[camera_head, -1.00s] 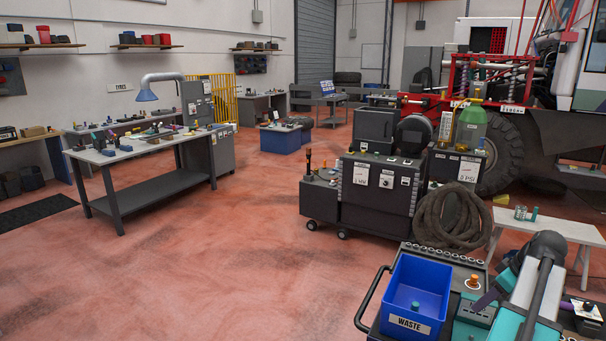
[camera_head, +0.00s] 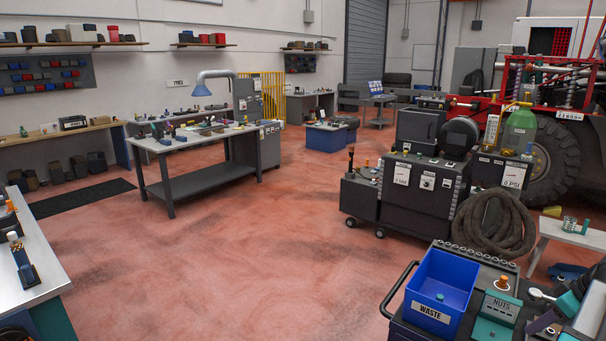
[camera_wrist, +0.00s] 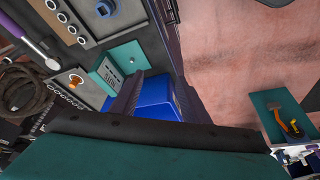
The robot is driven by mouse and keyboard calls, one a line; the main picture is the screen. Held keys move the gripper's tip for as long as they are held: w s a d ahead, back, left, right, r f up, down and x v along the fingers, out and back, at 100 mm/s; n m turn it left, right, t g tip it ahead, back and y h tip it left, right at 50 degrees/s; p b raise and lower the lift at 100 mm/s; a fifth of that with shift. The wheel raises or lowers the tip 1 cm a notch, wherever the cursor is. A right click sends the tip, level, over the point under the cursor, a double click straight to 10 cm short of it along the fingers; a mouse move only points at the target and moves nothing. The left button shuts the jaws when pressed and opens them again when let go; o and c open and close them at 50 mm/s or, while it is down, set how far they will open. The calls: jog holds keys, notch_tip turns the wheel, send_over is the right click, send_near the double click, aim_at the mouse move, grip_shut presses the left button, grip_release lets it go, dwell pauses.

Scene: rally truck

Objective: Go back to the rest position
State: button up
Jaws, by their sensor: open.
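My gripper (camera_wrist: 158,88) shows in the wrist view above the trolley, its dark fingers apart with nothing between them. In the head view my arm is at the lower right edge and only part of the gripper shows, beside the NUTS box (camera_head: 501,306). The blue WASTE bin (camera_head: 462,277) stands on the trolley with a small teal piece inside. The bin also shows beneath and between the fingers in the wrist view (camera_wrist: 155,95). No held object is visible.
The trolley (camera_head: 391,302) has a handle on its left. A dark wheeled cabinet (camera_head: 410,195) and coiled hose (camera_head: 492,222) stand behind it. A light bench (camera_head: 32,262) is at the left edge. Red floor (camera_head: 240,270) between is clear.

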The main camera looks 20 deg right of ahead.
jog(key=w+a+f+n+g+y+b, duration=0.1)
jog(key=w+a+f+n+y+b, duration=0.2)
jog(key=w+a+f, duration=1.1)
jog(key=w+a+f+n+g+y+b, duration=0.1)
jog(key=w+a+f+g+b, duration=0.1)
jog(key=a+f, duration=0.8)
jog(key=w+a+f+n+g+b, duration=0.2)
jog(key=a+f, duration=0.7)
jog(key=a, duration=0.3)
jog(key=s+a+f+g+b, duration=0.2)
jog(key=s+a+f, duration=0.3)
jog(key=a+f, duration=0.45)
jog(key=s+a+f+g+b, duration=0.1)
jog(key=s+a+f+g, duration=0.1)
jog(key=s+a+f, duration=0.5)
jog(key=s+a+f+m+g+h+b, duration=0.1)
jog(key=s+a+f+m+h, duration=0.3)
jog(key=s+f, duration=0.7)
jog(key=s+a+m+b, duration=0.1)
jog(key=s+a+m, duration=0.1)
jog(key=m, duration=0.1)
jog(key=shift+f+b, duration=0.3)
jog(key=shift+f, duration=0.05)
